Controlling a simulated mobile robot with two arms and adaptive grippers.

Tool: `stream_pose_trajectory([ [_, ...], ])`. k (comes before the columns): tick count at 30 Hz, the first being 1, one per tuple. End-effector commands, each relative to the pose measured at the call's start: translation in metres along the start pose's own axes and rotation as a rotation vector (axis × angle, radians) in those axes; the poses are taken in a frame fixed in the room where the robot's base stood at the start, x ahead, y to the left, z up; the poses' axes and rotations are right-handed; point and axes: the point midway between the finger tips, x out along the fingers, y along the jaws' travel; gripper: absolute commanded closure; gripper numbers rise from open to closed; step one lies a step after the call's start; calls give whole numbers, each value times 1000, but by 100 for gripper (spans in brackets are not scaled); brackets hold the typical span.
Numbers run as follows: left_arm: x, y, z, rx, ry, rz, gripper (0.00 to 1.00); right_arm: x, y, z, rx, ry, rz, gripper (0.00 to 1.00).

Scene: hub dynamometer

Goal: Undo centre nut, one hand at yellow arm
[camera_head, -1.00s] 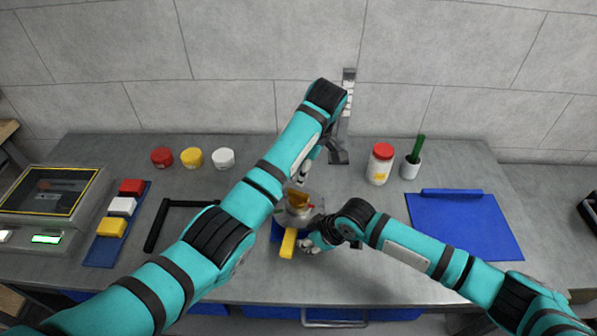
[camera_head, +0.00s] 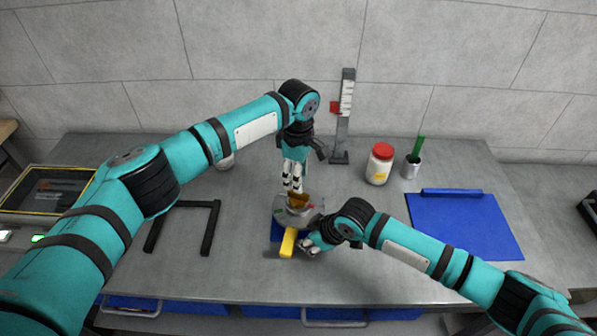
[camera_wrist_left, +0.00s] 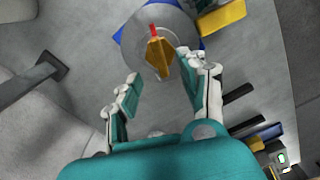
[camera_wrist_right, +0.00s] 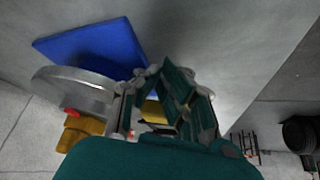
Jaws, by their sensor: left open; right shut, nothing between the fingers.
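The hub dynamometer has a round grey disc (camera_head: 288,218) with a brass-coloured centre nut (camera_head: 298,201) on top and a small red mark beside it. The nut also shows in the left wrist view (camera_wrist_left: 160,58). The yellow arm (camera_head: 288,243) sticks out toward the front of the table. My left gripper (camera_head: 292,190) is open and empty, just behind and above the nut, with its fingers pointing down. My right gripper (camera_head: 304,246) is shut just right of the yellow arm. In the right wrist view the yellow arm (camera_wrist_right: 154,112) shows partly behind its fingers; contact is unclear.
A blue base (camera_wrist_right: 90,45) lies under the disc. A grey upright scale (camera_head: 345,115) with a red slider stands behind. A red-lidded jar (camera_head: 380,164), a cup (camera_head: 411,168) with a green handle and a blue tray (camera_head: 465,225) are at right. A black frame (camera_head: 210,230) lies left.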

Motion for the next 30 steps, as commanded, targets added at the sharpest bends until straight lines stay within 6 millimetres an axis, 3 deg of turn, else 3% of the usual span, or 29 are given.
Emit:
stream_pose_trajectory([
  [15, 54, 0, 1, 1, -1, -1, 58, 0, 0, 0, 0, 0, 0, 100],
  [30, 61, 0, 1, 3, 0, 0, 60, 0, 0, 0, 0, 0, 0, 100],
])
